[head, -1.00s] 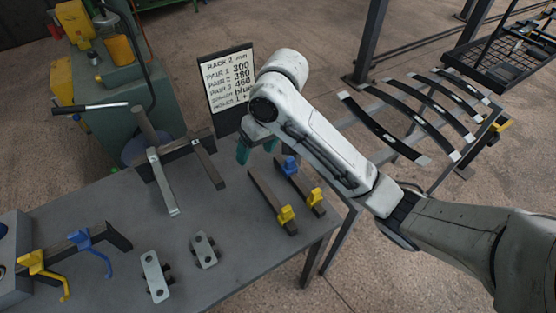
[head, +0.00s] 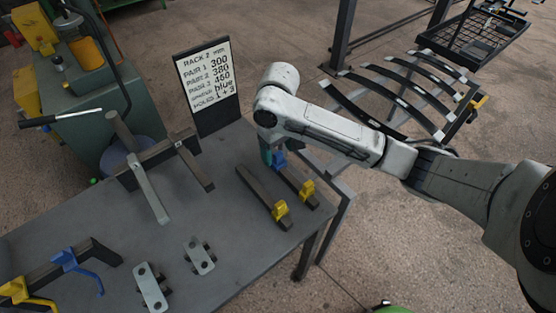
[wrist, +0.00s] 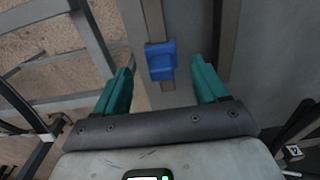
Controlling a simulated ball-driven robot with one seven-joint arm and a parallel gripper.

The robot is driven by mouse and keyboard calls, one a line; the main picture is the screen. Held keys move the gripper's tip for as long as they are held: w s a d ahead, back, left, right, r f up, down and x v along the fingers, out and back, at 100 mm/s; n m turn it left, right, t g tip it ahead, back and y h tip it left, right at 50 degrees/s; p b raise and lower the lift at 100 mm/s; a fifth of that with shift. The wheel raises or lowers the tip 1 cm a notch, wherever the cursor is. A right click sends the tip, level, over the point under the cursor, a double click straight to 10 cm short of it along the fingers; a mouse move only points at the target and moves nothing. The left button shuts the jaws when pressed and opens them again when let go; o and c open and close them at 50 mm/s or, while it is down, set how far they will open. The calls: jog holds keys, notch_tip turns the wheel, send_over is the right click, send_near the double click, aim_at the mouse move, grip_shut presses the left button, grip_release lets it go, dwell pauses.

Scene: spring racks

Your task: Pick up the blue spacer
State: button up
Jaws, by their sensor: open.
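The blue spacer (head: 279,160) sits on the far end of the right-hand dark bar on the grey table. In the wrist view the blue spacer (wrist: 160,61) lies between the lines of my two teal fingers, just beyond their tips. My gripper (wrist: 162,72) is open and empty. In the head view my gripper (head: 266,157) points down beside the spacer, and my wrist hides part of it. I cannot tell from the head view whether a finger touches the spacer.
Yellow spacers (head: 307,187) sit on the near ends of both bars, with the left bar (head: 257,190) close by. A sign (head: 208,80) reading "blue" stands behind. A grey fixture (head: 150,185), drilled plates (head: 200,256) and a blue-handled clamp (head: 75,262) are on the table (head: 225,220). Curved leaf springs (head: 400,95) lie on a rack at right.

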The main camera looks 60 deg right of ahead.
aim_at(278, 153)
jog(key=shift+a+f, duration=0.1)
jog(key=shift+f, duration=1.85)
jog(key=shift+c, duration=0.3)
jog(key=c, duration=0.8)
jog(key=shift+c, duration=0.2)
